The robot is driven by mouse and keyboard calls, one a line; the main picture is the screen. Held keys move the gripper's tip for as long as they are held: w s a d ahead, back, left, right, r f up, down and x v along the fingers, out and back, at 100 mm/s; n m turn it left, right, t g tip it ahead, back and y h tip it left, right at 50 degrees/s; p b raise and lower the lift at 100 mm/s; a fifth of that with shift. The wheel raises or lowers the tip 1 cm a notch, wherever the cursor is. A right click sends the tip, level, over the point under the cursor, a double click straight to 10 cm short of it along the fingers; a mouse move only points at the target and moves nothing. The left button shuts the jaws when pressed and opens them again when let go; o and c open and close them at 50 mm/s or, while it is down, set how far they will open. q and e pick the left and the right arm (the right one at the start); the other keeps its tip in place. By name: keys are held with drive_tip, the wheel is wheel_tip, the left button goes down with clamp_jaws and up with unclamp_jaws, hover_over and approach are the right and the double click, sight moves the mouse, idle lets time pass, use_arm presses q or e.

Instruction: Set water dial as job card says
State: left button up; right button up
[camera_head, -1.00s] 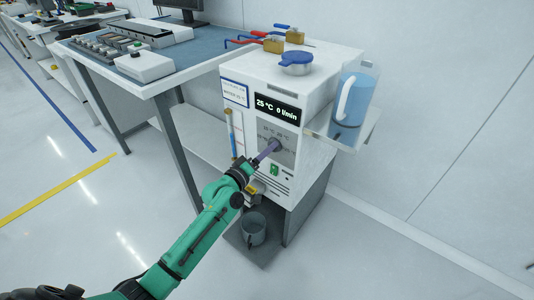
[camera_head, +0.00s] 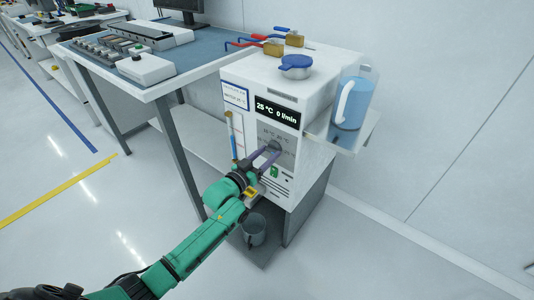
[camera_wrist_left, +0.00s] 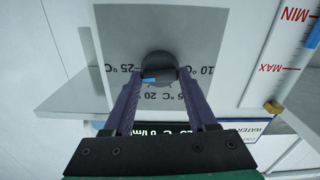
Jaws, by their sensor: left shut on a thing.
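The water dial (camera_head: 274,146) is a dark round knob on the grey front panel of the white chiller cabinet (camera_head: 314,155). In the left wrist view the dial (camera_wrist_left: 159,66) shows upside down, with temperature marks around it and a blue mark at its lower left edge. My left gripper (camera_head: 268,155) has its purple fingers on both sides of the dial, shut on it. The display (camera_head: 277,110) reads 25 °C and 0 l/min. The job card (camera_head: 235,96) is a blue-edged sign left of the display; its small text is hard to read. My right gripper is out of view.
A blue-filled jug (camera_head: 354,104) stands on a side shelf at the right. A blue-capped filler (camera_head: 296,66) and valves with red and blue handles (camera_head: 273,47) are on top. A grey bucket (camera_head: 254,229) sits below. A workbench (camera_head: 150,94) stands at the left.

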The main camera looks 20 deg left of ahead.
use_arm(q)
drive_tip(key=shift+m, duration=0.8)
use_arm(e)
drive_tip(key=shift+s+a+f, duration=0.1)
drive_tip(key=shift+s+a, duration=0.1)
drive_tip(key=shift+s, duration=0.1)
use_arm(q)
drive_tip(key=o, duration=1.4)
drive_tip(key=shift+c, duration=0.2)
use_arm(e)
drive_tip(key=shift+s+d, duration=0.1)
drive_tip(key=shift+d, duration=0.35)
use_arm(q)
drive_tip(key=p+v, duration=0.2)
drive_tip(key=v, duration=1.2)
drive_tip(key=shift+s, duration=0.3)
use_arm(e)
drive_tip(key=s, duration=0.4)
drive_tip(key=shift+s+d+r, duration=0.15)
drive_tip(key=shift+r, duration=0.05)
use_arm(q)
drive_tip(key=shift+f, duration=0.1)
